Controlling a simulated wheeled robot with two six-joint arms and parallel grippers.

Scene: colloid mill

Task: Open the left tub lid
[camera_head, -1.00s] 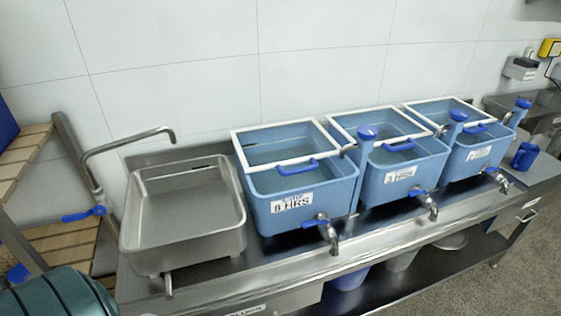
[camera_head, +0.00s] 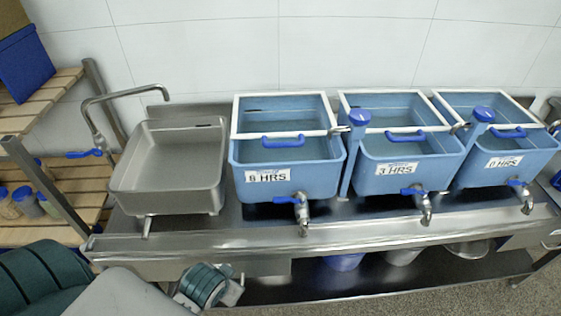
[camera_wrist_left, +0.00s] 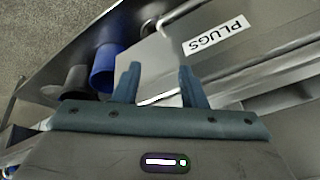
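The left tub (camera_head: 287,180) is a blue tub labelled HRS, with a leading digit that looks like 8 or 6. Its lid is a clear panel in a white frame (camera_head: 236,120) with a blue handle (camera_head: 283,140) at the front, and it lies flat over the tub. A metal tap with a blue lever (camera_head: 286,199) is on the tub's front. My left gripper (camera_head: 228,284) is low at the front left, below the counter edge and well away from the lid. My right gripper is not in view.
Two similar tubs, the middle one (camera_head: 400,175) and the right one (camera_head: 497,165), stand to the right. A steel basin (camera_head: 170,195) with a swing tap is on the left. A PLUGS label (camera_wrist_left: 216,35) and a blue bin (camera_wrist_left: 103,70) are near my left gripper.

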